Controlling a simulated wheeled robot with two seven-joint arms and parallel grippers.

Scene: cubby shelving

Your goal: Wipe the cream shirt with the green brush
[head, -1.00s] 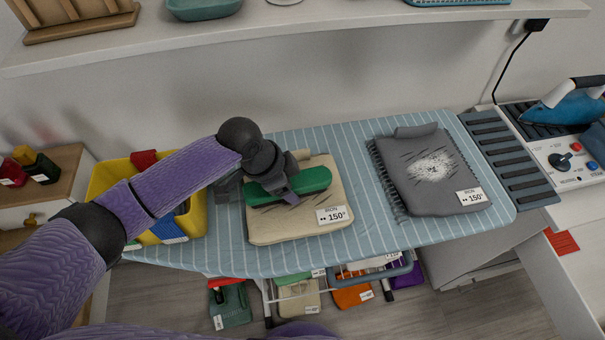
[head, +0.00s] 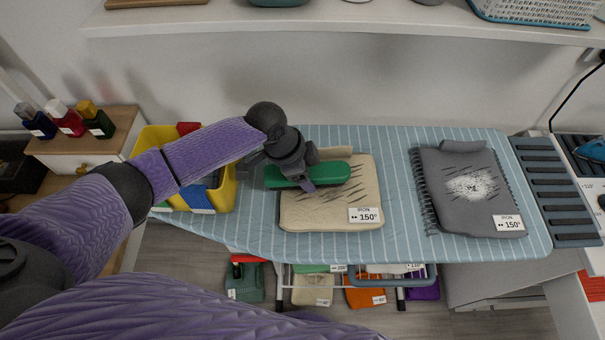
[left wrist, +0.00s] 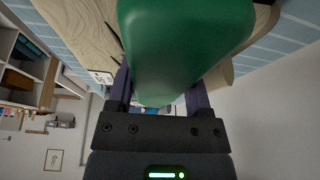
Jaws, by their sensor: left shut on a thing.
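The cream shirt (head: 325,212) lies folded on the striped ironing board, with dark streaks on it and a white "IRON 150°" tag at its lower right. My left gripper (head: 306,182) is shut on the green brush (head: 331,173). The brush lies level across the upper part of the shirt, its left end past the shirt's left edge. Whether it touches the cloth is hard to tell. In the left wrist view the green brush (left wrist: 185,45) sits between the fingers of my left gripper (left wrist: 160,95), with cream cloth beyond it. My right gripper is not in view.
A grey garment (head: 465,200) with a white patch lies on the board's right side (head: 400,215). A shelf (head: 330,18) runs above. Folded clothes sit on a rack below.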

